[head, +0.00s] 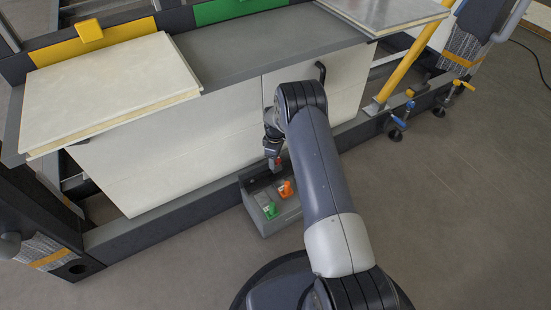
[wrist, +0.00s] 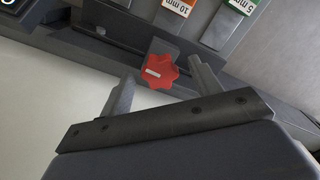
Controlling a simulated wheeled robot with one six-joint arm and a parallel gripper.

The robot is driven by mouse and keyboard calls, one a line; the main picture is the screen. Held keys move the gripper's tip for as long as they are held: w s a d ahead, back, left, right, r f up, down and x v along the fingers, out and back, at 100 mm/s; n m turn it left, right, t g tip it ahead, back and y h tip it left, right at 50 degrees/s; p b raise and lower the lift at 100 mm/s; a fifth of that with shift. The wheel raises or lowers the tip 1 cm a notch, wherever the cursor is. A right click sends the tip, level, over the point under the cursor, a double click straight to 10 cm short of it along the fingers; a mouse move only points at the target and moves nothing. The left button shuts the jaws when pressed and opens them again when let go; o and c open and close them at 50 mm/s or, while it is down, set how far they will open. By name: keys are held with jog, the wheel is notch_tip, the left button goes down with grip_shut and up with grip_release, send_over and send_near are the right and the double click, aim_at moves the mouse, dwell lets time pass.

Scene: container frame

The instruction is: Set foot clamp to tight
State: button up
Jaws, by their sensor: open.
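A red, lobed knob (wrist: 160,72) with a white mark sits on a dark grey mount in the wrist view. It looks like the foot clamp's knob; no tight or loose label is readable. The white mark runs nearly level across the picture. My gripper (wrist: 162,68) is open, with one finger on each side of the knob and a visible gap to each.
A grey box (head: 284,216) holds an orange piece (head: 286,189) and a green piece (head: 270,210); wrist-view labels read 10 mm and 5 mm. A white cabinet front (head: 170,160) rises beside my arm. Blue-handled (head: 400,122) and yellow-handled (head: 453,94) fittings stand at right. Floor in front is clear.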

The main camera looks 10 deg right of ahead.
jog(key=shift+f, duration=0.1)
jog(key=shift+c, duration=0.4)
jog(key=c, duration=0.9)
